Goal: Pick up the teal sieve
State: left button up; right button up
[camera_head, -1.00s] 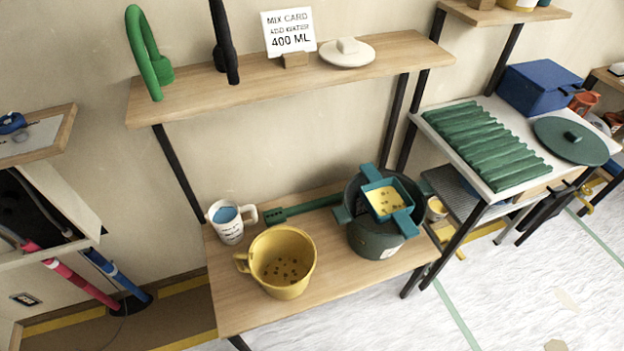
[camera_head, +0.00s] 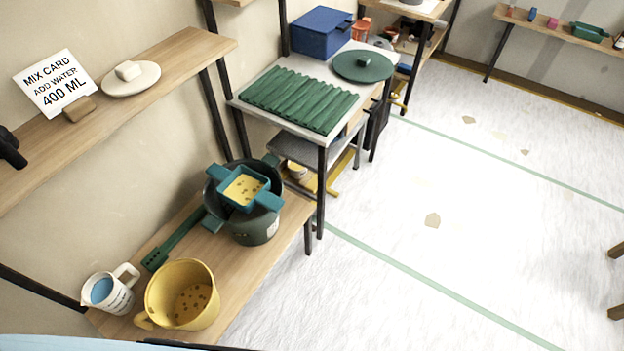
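The teal sieve (camera_head: 262,199) rests across the top of a dark green pot (camera_head: 256,230) on the lower wooden shelf. It is a square frame with a yellow mesh or filling dotted with dark specks, and tabs on its sides reach over the pot's rim. Neither of my grippers is in view.
A yellow bucket (camera_head: 183,294) and a white measuring jug with blue contents (camera_head: 108,291) stand at the shelf's near end. A green paddle (camera_head: 174,240) lies behind them. A table with a green ridged sheet (camera_head: 299,99) stands beyond the pot.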

aim_at(243, 188)
jog(key=z, duration=1.2)
jog(key=i, duration=2.15)
jog(key=u, duration=2.85)
